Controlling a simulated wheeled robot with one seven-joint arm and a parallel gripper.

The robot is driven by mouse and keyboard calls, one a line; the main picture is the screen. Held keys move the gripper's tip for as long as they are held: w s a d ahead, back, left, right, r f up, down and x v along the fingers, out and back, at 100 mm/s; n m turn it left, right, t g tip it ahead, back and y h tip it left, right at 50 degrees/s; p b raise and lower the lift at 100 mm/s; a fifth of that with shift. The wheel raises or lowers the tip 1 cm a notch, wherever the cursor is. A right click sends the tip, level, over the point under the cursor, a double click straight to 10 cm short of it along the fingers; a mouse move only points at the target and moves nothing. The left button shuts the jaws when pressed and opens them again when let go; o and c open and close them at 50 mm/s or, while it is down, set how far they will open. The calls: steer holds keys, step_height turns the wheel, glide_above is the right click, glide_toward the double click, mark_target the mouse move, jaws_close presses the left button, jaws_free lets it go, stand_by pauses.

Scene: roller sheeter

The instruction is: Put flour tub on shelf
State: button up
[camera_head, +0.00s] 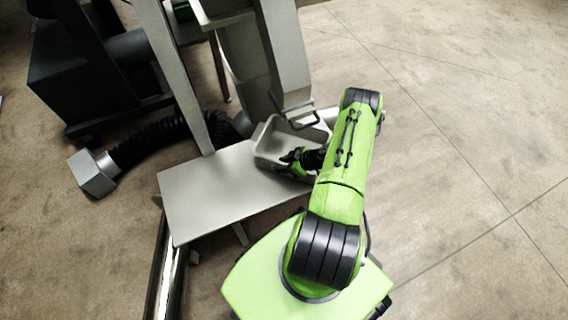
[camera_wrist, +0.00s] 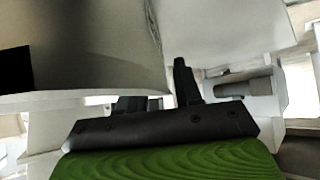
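The flour tub (camera_head: 262,146) is a pale grey open bin at the right end of the flat grey shelf (camera_head: 205,195), under the machine's chute. I cannot tell whether it rests on the shelf or is held just above it. My gripper (camera_head: 296,158) is at the tub's near right side, against or over its rim. In the wrist view, a large pale surface, likely the tub (camera_wrist: 95,50), fills the upper left beside my gripper's dark fingers (camera_wrist: 158,95). One finger stands clear; the other is partly hidden. Their grip on the rim is unclear.
A grey machine chute (camera_head: 285,60) with a handle (camera_head: 301,117) hangs just above the tub. A slanted grey post (camera_head: 180,75) rises behind the shelf. A black hose (camera_head: 150,140) lies at the left. The shelf's left part is bare. Open floor lies right.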

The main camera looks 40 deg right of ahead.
steer(key=shift+r, duration=0.2)
steer(key=p+v, duration=0.3)
steer(key=v, duration=0.8)
steer(key=shift+s+d+r+p, duration=0.15)
steer(key=shift+s+r+p, duration=0.05)
steer(key=shift+s+p, duration=0.2)
steer(key=shift+s, duration=0.1)
